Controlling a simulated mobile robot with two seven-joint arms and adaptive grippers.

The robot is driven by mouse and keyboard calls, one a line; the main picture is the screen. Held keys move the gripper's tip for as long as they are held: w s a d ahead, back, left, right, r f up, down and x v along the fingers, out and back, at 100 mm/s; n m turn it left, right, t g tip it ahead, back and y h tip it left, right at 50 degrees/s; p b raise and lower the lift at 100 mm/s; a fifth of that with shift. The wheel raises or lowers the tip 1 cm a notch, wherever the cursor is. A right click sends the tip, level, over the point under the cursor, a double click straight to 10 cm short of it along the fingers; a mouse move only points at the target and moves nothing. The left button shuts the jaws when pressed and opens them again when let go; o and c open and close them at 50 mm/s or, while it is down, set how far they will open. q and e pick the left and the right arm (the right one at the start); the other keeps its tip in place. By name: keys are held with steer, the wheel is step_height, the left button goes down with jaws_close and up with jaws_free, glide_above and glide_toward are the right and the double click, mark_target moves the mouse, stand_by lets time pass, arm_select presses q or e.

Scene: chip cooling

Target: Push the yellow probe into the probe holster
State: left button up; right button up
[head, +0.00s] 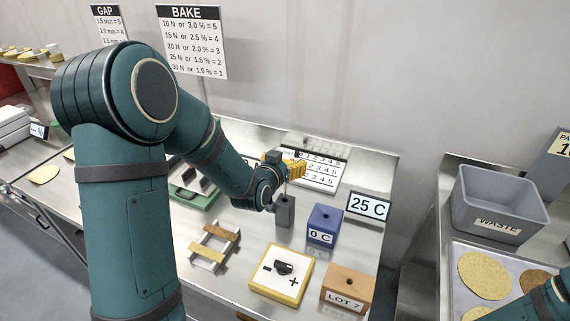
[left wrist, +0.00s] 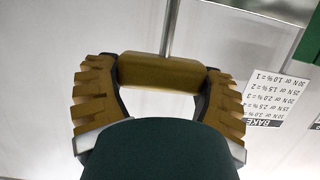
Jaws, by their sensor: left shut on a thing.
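My left gripper (head: 287,165) is shut on the yellow probe. In the left wrist view, the probe's yellow handle (left wrist: 157,73) lies between the ribbed fingers, and its thin metal rod runs away from the handle. In the head view, the handle is largely hidden among the yellow fingers. A dark grey upright block, which looks like the probe holster (head: 285,211), stands on the bench just below the gripper. The thin rod shows above its top; whether the tip is inside the holster I cannot tell. My right gripper is out of view.
A small wooden-slatted rack (head: 214,246) is left. A grey WASTE bin (head: 502,204) is far right.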

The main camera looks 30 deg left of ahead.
arm_select(q)
steer(key=shift+b, duration=0.4)
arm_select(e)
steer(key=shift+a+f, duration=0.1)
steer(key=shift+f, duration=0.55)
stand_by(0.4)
